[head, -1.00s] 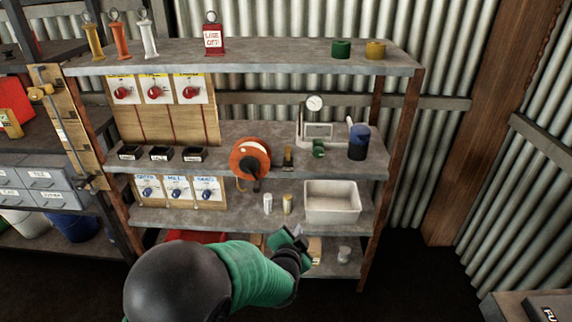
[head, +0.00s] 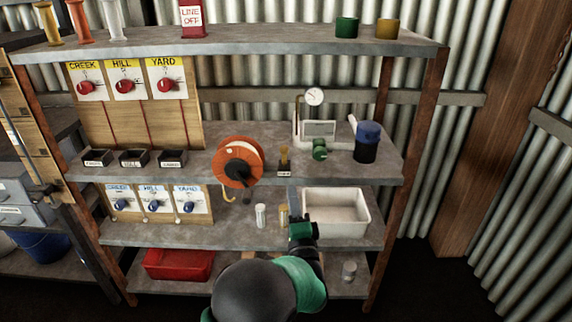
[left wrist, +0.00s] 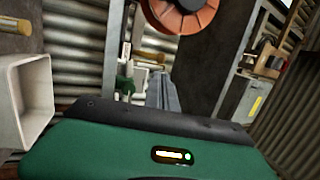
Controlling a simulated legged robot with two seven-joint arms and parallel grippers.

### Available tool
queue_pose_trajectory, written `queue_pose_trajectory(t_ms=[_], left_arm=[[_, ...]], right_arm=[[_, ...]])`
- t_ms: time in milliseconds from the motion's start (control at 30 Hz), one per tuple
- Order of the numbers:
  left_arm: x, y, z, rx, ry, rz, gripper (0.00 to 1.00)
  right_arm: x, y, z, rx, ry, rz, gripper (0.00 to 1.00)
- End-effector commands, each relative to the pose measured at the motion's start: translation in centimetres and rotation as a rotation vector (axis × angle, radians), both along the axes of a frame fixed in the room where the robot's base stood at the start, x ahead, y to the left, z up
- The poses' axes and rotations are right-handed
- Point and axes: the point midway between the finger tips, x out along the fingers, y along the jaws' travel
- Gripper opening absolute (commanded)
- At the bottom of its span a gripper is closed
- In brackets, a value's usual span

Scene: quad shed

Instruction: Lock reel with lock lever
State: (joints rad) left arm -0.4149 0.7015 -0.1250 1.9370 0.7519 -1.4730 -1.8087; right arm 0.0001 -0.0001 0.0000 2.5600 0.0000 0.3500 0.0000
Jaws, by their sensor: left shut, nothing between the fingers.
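The orange reel (head: 238,162) with a dark hub stands at the front of the middle shelf. It also shows at the top of the left wrist view (left wrist: 182,16). Just right of it, a small upright brass-coloured lever (head: 284,158) stands on a dark labelled base; I take it for the lock lever. My left gripper (head: 294,196) is shut and empty, its fingers pointing up below and slightly right of this lever, apart from the reel. The fingers also show in the left wrist view (left wrist: 163,88), below the reel. My right gripper is not in view.
A white basin (head: 336,228) stands close right of my left gripper on the lower shelf. A silver can (head: 261,215) and a yellow can (head: 284,214) stand left of it. A green valve knob (head: 320,149) and a blue-topped container (head: 367,142) are right of the lever.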

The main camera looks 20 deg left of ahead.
Motion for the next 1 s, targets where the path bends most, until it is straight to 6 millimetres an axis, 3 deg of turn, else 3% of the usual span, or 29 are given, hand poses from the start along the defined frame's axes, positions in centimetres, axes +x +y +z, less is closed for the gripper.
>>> queue_pose_trajectory(t_ms=[300, 500, 1000], left_arm=[[6.0, 3.0, 2.0, -0.001, -0.004, 0.002, 0.0], [8.9, 4.3, 3.1, -0.001, -0.001, 0.001, 0.0], [9.8, 4.7, 3.7, -0.001, 0.002, 0.0, 0.0]], right_arm=[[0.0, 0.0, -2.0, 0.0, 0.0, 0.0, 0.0], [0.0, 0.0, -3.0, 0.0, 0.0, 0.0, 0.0], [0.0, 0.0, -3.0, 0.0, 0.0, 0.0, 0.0]])
